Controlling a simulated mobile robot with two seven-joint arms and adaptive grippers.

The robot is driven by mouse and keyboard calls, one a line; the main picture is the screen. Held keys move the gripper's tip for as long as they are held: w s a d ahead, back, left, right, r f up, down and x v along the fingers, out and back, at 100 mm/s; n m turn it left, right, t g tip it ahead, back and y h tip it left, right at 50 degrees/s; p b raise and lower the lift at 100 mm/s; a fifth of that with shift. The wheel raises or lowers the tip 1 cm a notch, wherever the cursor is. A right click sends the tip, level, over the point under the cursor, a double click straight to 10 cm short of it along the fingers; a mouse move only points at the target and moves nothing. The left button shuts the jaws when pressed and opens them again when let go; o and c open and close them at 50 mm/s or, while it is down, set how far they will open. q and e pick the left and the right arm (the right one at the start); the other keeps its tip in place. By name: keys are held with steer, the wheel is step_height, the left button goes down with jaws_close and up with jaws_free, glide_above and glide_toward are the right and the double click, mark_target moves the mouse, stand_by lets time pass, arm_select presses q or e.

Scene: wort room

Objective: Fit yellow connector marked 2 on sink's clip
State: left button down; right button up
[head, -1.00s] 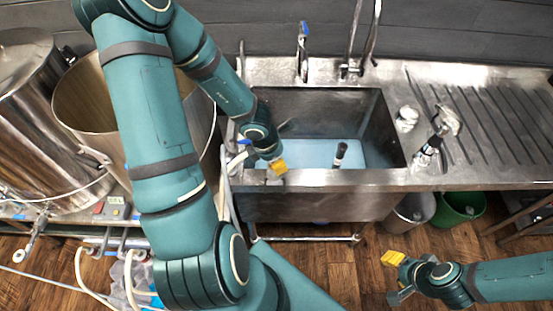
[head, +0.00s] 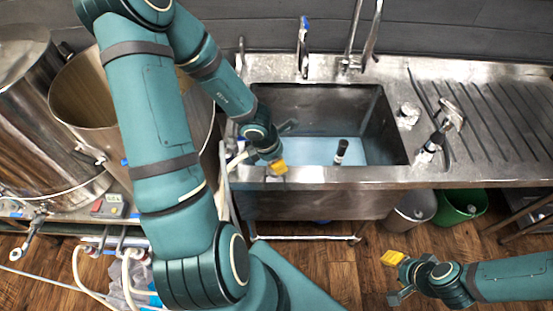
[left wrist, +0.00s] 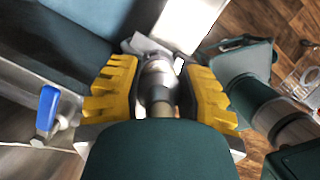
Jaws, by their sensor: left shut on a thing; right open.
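My left gripper (head: 277,167) is at the front left of the sink (head: 335,177), just over its front rim. In the left wrist view its yellow fingers (left wrist: 158,90) are shut on a grey metal connector (left wrist: 157,75). No yellow colour or number 2 is visible on that connector; the fingers and palm hide part of it. A pale metal piece (left wrist: 140,44) lies just beyond the connector; I cannot tell whether it is the sink's clip or whether they touch. My right gripper (head: 393,270) is open and empty above the floor, in front of the sink.
A blue-handled valve (left wrist: 47,105) is left of the fingers in the left wrist view. A black-topped thing (head: 341,151) stands in the sink. Grey (head: 412,209) and green (head: 460,206) buckets are below.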

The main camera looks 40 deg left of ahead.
arm_select(q)
steer(key=shift+f, duration=0.35)
steer(key=c, duration=0.6)
jaws_free()
steer(key=shift+r, duration=0.15)
steer(key=v, duration=1.1)
steer(key=shift+r, duration=0.3)
steer(key=shift+s+a, duration=0.1)
